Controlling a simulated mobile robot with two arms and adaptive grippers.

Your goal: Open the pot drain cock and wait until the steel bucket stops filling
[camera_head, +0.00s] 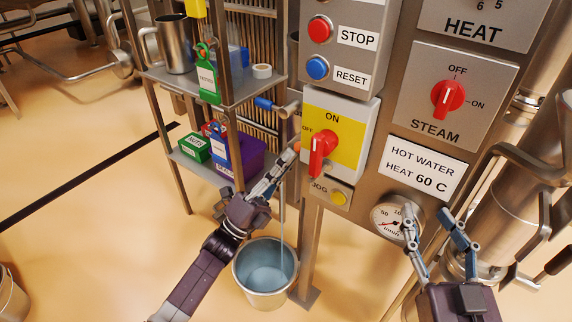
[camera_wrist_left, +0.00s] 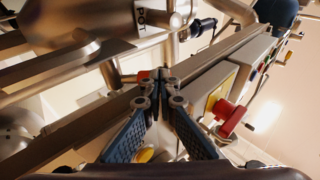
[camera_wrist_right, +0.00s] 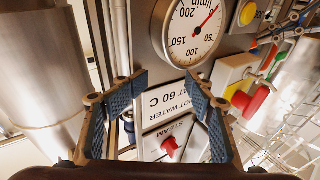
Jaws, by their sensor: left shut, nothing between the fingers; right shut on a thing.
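The steel bucket (camera_head: 236,266) stands upright on the floor, with bluish liquid inside. A thin pale stream (camera_head: 283,225) falls into it from beside my left gripper (camera_head: 291,155). My left gripper is shut and empty; its fingertips meet in the left wrist view (camera_wrist_left: 161,78). A small orange-red part (camera_head: 297,147) is by these fingertips, perhaps the drain cock's handle; the cock itself is largely hidden.
The control panel has a yellow ON/OFF plate with a red knob (camera_head: 322,150), a STEAM knob (camera_head: 448,97) and a round gauge (camera_head: 388,221). A shelf rack (camera_head: 235,90) holding a steel jug (camera_head: 176,44) stands left.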

